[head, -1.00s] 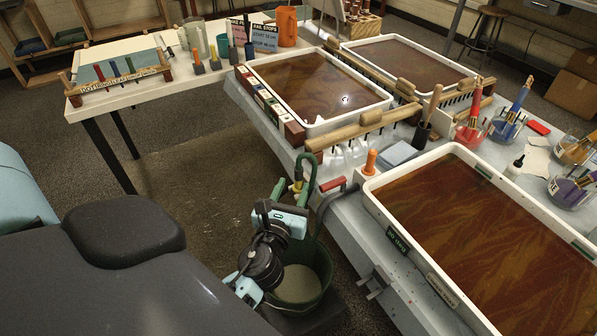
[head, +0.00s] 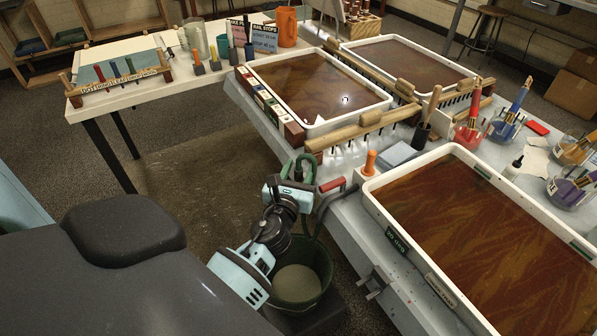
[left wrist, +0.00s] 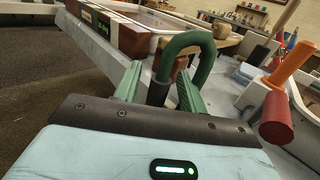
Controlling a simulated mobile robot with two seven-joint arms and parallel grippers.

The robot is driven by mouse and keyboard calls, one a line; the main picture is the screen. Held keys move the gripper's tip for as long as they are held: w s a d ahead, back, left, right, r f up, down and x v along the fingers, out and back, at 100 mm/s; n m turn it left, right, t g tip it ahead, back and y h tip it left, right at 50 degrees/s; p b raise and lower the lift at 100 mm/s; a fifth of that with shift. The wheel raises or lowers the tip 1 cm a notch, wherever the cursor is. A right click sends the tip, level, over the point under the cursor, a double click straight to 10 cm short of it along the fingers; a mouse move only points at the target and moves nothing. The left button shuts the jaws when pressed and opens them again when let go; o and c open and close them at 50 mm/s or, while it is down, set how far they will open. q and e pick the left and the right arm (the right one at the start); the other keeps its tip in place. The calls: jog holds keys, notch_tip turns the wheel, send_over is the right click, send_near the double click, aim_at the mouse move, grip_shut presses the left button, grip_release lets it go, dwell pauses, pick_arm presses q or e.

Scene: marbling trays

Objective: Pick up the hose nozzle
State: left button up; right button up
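A green hose bends over in a hook shape at the near edge of the table, above a bucket; it shows in the head view (head: 311,163) and large in the left wrist view (left wrist: 190,42). A dark piece at the hose's end, apparently the hose nozzle (left wrist: 158,92), hangs down between the fingers of my left gripper (left wrist: 158,80). The two green fingers stand apart on either side of it, with a gap visible. In the head view my left gripper (head: 297,180) hides most of the nozzle. My right gripper is in neither view.
A dark green bucket (head: 322,262) stands below my left wrist. A red handle shows at the table edge (head: 332,184), with an orange-handled tool (head: 370,162) behind it. A large marbling tray (head: 372,200) fills the table's right side.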

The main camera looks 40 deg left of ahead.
pick_arm(q)
grip_shut()
jog(key=shift+r+p, duration=0.35)
jog(key=shift+r, duration=0.2)
notch_tip(320, 180, up, 8)
jog(key=p, duration=0.4)
jog(key=shift+f, duration=0.25)
jog(key=shift+r+p, duration=0.3)
jog(key=shift+r, duration=0.45)
jog(key=shift+s+d+f, duration=0.1)
jog(key=shift+s+d, duration=0.05)
jog(key=shift+s, duration=0.05)
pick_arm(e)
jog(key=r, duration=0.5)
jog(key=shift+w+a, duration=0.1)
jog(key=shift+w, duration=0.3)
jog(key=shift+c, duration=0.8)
pick_arm(q)
jog(key=s+d+r+m+h, duration=0.2)
jog(key=s+d, duration=0.4)
jog(key=s, duration=0.3)
jog(key=s+d+r+m+t+h, duration=0.1)
jog(key=s+d+r+m+h, duration=0.1)
jog(key=s+d+h, duration=0.3)
jog(key=s+d, duration=0.2)
jog(key=s, duration=0.2)
jog(key=shift+s+d+m, duration=0.15)
jog(key=shift+s+m, duration=0.1)
jog(key=shift+m, duration=0.05)
